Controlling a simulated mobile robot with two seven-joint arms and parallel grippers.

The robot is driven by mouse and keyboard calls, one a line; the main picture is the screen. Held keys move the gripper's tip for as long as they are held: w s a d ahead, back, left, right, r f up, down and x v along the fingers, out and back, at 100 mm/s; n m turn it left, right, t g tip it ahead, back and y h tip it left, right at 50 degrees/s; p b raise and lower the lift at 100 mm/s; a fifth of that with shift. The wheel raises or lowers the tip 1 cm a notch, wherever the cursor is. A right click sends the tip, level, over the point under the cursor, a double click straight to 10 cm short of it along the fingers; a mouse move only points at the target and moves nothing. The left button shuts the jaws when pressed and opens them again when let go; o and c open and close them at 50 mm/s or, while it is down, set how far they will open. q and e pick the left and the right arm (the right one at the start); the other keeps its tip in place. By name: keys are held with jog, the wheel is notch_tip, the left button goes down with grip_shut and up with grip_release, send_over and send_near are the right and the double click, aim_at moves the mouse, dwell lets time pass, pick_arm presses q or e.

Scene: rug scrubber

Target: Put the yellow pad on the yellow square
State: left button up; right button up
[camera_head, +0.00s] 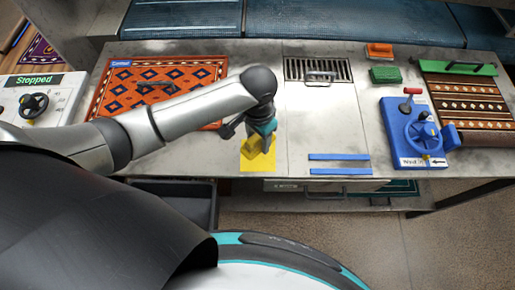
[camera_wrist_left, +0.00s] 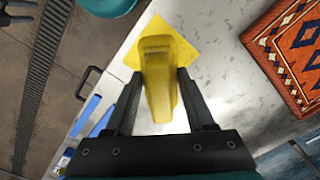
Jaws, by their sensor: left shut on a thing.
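The yellow pad (camera_head: 259,150) is a small block with a raised grip. It also shows in the left wrist view (camera_wrist_left: 156,62). My left gripper (camera_head: 262,136) is shut on it, with one dark finger on each side in the wrist view (camera_wrist_left: 158,88). The yellow square (camera_head: 258,165) is flat on the grey tabletop, right under the pad in the head view. In the wrist view the square (camera_wrist_left: 190,32) shows around the pad's far end. The pad hides part of it. I cannot tell whether the pad touches the square or hangs just above it.
A patterned orange rug (camera_head: 110,95) lies left of the square. Two blue strips (camera_head: 340,157) and a drain grate (camera_head: 318,69) are to the right. A blue hand-wheel unit (camera_head: 408,140) stands farther right, near green (camera_head: 385,74) and orange (camera_head: 379,50) blocks. The table's front edge is close.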

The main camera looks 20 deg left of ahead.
aim_at(258, 150)
pick_arm(q)
notch_tip(258, 150, down, 6)
jog(key=shift+r+b, duration=0.1)
jog(key=shift+b, duration=0.45)
jog(key=o, duration=1.3)
jog(key=shift+f, duration=0.2)
notch_tip(258, 150, up, 12)
jog(key=shift+r+p, duration=0.2)
jog(key=shift+p, duration=0.95)
